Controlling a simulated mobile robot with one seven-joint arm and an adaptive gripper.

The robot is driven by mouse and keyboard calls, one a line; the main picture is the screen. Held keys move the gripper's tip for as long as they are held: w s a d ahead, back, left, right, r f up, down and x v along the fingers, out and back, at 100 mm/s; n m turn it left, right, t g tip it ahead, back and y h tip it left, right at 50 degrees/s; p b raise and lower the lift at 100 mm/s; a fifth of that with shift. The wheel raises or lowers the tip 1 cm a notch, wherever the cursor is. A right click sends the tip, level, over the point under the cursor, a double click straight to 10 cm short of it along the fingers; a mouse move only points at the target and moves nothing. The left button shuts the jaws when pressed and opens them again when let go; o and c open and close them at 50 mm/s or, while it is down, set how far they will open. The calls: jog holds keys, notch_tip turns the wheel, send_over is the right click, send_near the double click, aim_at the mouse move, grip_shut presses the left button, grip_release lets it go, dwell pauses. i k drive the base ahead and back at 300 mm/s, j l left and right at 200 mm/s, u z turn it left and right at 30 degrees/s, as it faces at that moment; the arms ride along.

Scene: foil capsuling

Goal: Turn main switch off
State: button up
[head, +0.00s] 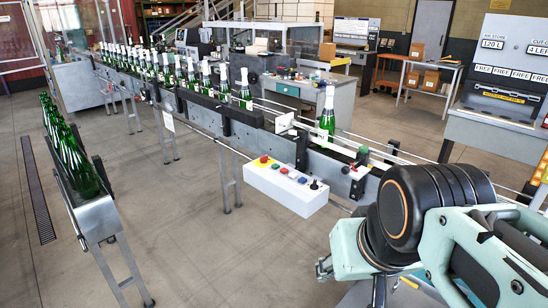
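A white control box (286,188) hangs on the near side of the conveyor, at the centre of the view. Its top carries a row of small coloured buttons, among them a yellow-ringed red one (264,160). A black knob (314,185), which looks like a rotary switch, stands at the box's right end. Its turned position is too small to read, and no label for a main switch can be read. My arm fills the lower right, to the right of the box and apart from it. My gripper's fingers cannot be made out.
The conveyor (205,101) carries several green bottles with white tops. A lone bottle (327,115) stands near the box. A metal rack (98,217) of green bottles stands at the left. Floor (200,260) between rack and box is clear.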

aim_at(263, 160)
jog(key=i+j, duration=0.2)
jog(key=i, duration=0.3)
jog(key=i+j, duration=0.2)
jog(key=i, duration=0.3)
jog(key=i+j+u, duration=0.1)
jog(key=i, duration=0.4)
